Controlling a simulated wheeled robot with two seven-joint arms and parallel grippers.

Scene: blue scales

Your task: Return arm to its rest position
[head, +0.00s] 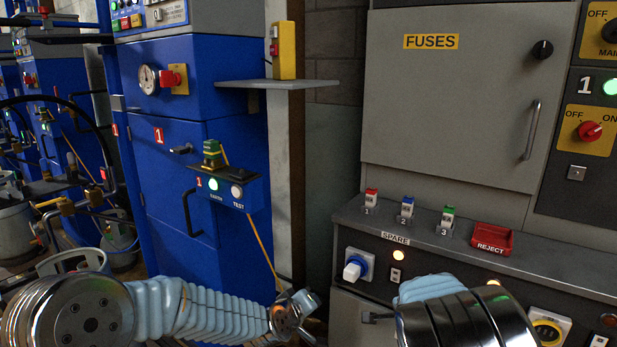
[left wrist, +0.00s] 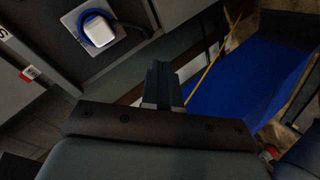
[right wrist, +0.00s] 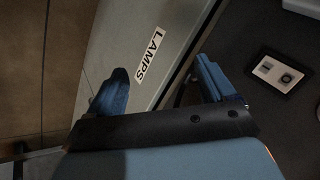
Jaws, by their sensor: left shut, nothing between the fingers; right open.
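My left arm (head: 215,312) comes in low from the left, with its gripper near the bottom middle, in front of the blue cabinet's lower right edge. The left gripper's fingers (left wrist: 160,80) are closed together and empty in the left wrist view. My right arm (head: 470,318) shows at the lower right, in front of the grey console; its gripper is out of the head view. In the right wrist view the right gripper (right wrist: 162,72) is open, its blue fingers wide apart with nothing between them, above a grey panel labelled LAMPS (right wrist: 150,55).
The fuse cabinet (head: 455,90) is shut. A white-and-blue socket plug (head: 357,267) juts from the console front. A blue cabinet (head: 190,130) stands at left.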

